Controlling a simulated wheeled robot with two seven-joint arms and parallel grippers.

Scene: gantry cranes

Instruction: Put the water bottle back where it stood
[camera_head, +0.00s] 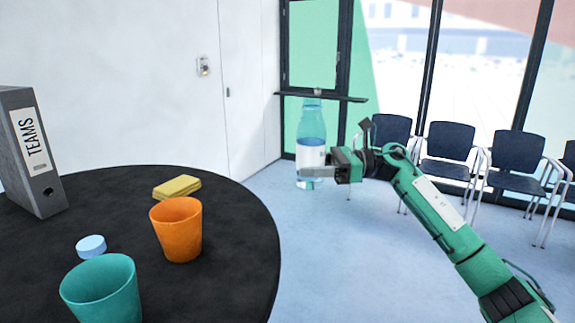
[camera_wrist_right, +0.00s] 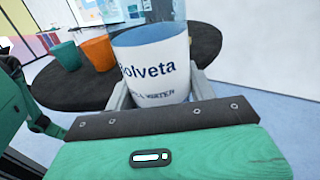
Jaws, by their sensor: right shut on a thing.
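The water bottle (camera_head: 311,127) is clear blue with a white label and stands upright in the air, to the right of the round table, with floor behind it. My right gripper (camera_head: 316,172) is shut on its lower part. In the right wrist view the bottle (camera_wrist_right: 155,62) sits between the two fingers, its printed label facing the camera and its top cut off. My left gripper is in neither view.
The round black table (camera_head: 240,215) holds an orange cup (camera_head: 176,229), a teal cup (camera_head: 103,290), a light blue round piece (camera_head: 91,246), a yellow sponge-like block (camera_head: 177,187) and a grey binder (camera_head: 33,150). Its right part is bare. Several dark chairs (camera_head: 450,142) line the windows.

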